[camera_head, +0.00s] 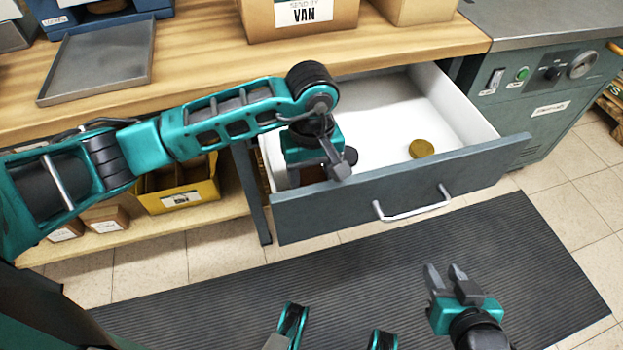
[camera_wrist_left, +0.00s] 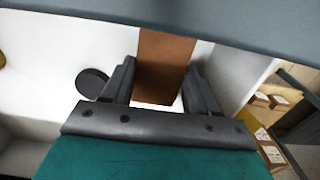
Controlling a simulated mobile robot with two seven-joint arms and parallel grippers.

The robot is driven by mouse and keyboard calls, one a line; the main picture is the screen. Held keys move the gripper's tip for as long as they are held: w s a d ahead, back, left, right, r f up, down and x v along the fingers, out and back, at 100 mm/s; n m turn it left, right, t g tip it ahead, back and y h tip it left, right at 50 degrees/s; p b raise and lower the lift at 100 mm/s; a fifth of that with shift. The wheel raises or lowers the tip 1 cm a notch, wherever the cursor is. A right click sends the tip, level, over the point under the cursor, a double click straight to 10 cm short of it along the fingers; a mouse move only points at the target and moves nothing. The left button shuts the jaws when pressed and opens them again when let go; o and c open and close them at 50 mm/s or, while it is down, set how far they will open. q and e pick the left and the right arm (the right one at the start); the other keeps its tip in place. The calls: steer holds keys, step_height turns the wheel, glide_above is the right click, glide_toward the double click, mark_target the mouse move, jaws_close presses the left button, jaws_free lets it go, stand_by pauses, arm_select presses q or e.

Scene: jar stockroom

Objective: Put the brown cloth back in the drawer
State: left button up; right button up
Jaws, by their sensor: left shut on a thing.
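The brown cloth (camera_wrist_left: 166,62) shows in the left wrist view as a flat brown strip between the fingers of my left gripper (camera_wrist_left: 160,90). My left gripper is shut on it. The drawer has a white inside (camera_head: 385,105) and a metal handle (camera_head: 412,206). Whether the cloth touches the drawer floor cannot be told. My right gripper (camera_head: 446,272) is open and empty above the dark floor mat.
A gold round disc (camera_head: 421,148) lies in the drawer. A black round thing (camera_wrist_left: 92,83) is beside my left gripper in the drawer. A grey tray (camera_head: 100,62) and cardboard boxes (camera_head: 300,18) stand on the wooden bench. A yellow bin (camera_head: 182,195) is on the lower shelf.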

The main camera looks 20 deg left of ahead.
mark_target(311, 179)
arm_select(q)
steer(key=shift+f, duration=0.9)
steer(key=shift+f, duration=0.1)
steer(key=o, duration=1)
steer(key=shift+r, duration=0.25)
step_height(311, 179, up, 12)
steer(key=shift+f+p, duration=0.1)
steer(key=shift+p, duration=1.1)
